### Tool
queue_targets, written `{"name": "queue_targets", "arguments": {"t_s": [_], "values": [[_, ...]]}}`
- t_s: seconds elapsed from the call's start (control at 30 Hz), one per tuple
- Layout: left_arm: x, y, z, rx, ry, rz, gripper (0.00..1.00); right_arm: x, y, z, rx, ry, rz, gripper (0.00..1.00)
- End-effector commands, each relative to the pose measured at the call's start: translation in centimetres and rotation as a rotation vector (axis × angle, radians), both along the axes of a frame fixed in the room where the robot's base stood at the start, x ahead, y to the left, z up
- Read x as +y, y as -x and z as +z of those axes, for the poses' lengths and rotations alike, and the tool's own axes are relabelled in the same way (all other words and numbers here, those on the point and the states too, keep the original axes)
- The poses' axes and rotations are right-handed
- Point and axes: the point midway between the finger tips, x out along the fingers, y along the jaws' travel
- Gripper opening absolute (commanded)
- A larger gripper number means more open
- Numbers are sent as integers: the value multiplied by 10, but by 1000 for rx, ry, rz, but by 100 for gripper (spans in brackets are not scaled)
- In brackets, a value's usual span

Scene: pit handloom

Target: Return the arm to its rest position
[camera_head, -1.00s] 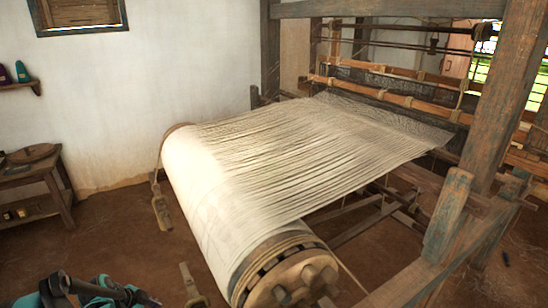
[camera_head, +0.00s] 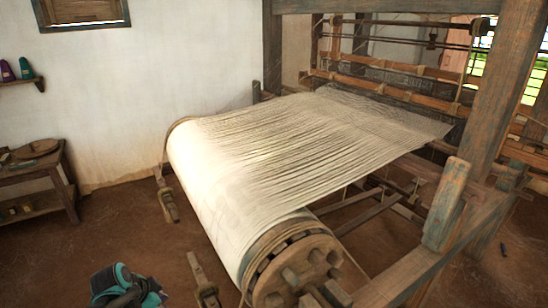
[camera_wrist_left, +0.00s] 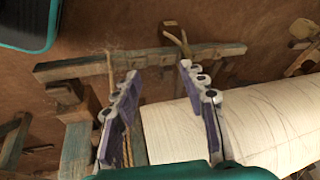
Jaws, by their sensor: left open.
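My left gripper (camera_wrist_left: 160,73) shows in the left wrist view with its two purple-grey fingers spread wide apart and nothing between them. Beyond the fingers are a wooden frame bar (camera_wrist_left: 85,67) and the pale cloth roll (camera_wrist_left: 172,132). In the head view, a teal and dark part of my left arm shows at the bottom left, over the floor and apart from the loom. Its fingers cannot be made out there. My right gripper is in neither current view.
The loom's cloth-covered beam (camera_head: 215,205) spans the middle, with a pegged wooden end (camera_head: 298,268) at the front. A wooden upright (camera_head: 445,205) stands at right. A small table (camera_head: 62,188) is at far left. Brown floor (camera_head: 115,225) lies clear between table and beam.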

Motion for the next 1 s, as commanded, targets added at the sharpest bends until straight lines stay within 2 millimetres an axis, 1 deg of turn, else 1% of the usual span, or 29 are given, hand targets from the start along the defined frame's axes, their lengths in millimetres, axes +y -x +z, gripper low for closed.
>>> {"name": "queue_targets", "arguments": {"t_s": [0.03,0.17,0.3,0.4,0.53,0.6,0.7,0.83,1.0], "values": [[-10,5,9,-1,2,30,43,0,0,0,0,0,0,40],[-35,21,32,-5,13,146,43,0,0,0,0,0,0,40],[-68,49,58,-32,42,313,43,0,0,0,0,0,0,40],[-89,72,72,-61,78,432,43,0,0,0,0,0,0,40],[-110,99,82,-105,136,570,43,0,0,0,0,0,0,40],[-117,111,84,-125,169,628,43,0,0,0,0,0,0,40],[-124,122,86,-148,209,691,43,0,0,0,0,0,0,40],[-128,130,86,-163,239,734,43,0,0,0,0,0,0,40],[-129,131,87,-167,247,745,43,0,0,0,0,0,0,40]]}}
